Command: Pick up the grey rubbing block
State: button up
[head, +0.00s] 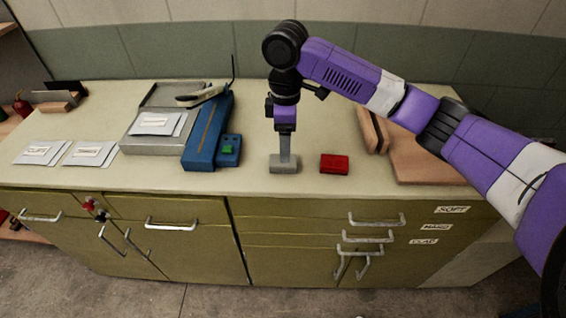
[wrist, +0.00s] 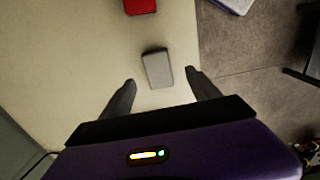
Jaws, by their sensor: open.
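The grey rubbing block (head: 284,164) lies on the pale worktop near its front edge, left of a red block. In the wrist view the grey block (wrist: 157,68) sits ahead of my gripper (wrist: 160,85), roughly centred between the two dark fingertips and mostly beyond them. My gripper (head: 285,156) points down just above the block in the head view. The fingers are spread apart in the wrist view and do not appear to touch the block. The exact height gap cannot be told.
A red block (head: 334,164) lies close by on the right; it also shows in the wrist view (wrist: 140,6). A blue machine (head: 209,130) stands left, and a brown board (head: 425,160) lies right. White packets (head: 90,153) lie far left. The worktop's front edge is close.

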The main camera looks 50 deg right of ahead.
jog(key=shift+w+f+p, duration=0.2)
jog(key=shift+f+p, duration=0.1)
jog(key=shift+f, duration=1.25)
jog(key=shift+w+f+p, duration=0.15)
jog(key=shift+f+p, duration=0.15)
jog(key=shift+f, duration=1.25)
jog(key=c, duration=1.5)
jog(key=shift+r, duration=0.1)
notch_tip(320, 180, up, 20)
jog(key=shift+f+b, duration=0.1)
jog(key=shift+b, duration=0.4)
